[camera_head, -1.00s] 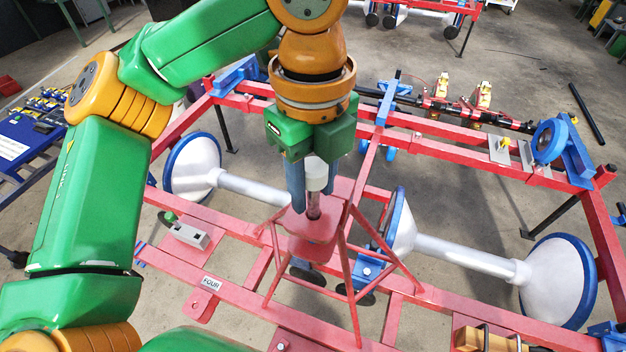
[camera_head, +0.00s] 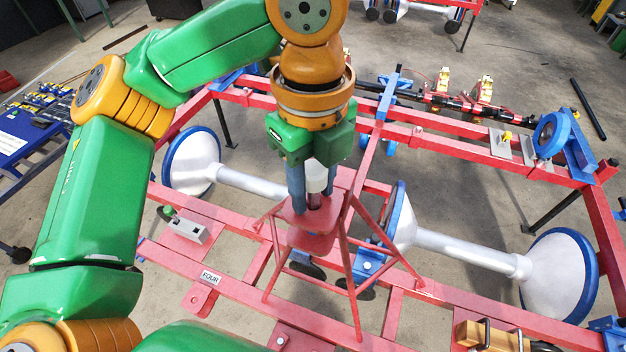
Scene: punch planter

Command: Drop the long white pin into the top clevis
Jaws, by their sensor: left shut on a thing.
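My left gripper (camera_head: 316,188) points down over the red tripod stand near the middle of the head view. Its blue fingers are shut on the white pin (camera_head: 317,176), whose white upper part shows between them. A darker lower part of the pin shows just under the white and reaches down toward the red top plate (camera_head: 310,238) of the stand. I cannot tell whether the pin's tip is in an opening there. I cannot clearly make out the top clevis; the fingers and pin cover that spot. My right gripper is not in view.
The red planter frame (camera_head: 250,285) spreads around the stand. White cones with blue rims stand at left (camera_head: 192,162) and right (camera_head: 560,278). A grey block (camera_head: 188,232) sits left of the stand. A wooden block (camera_head: 490,337) lies at the lower right.

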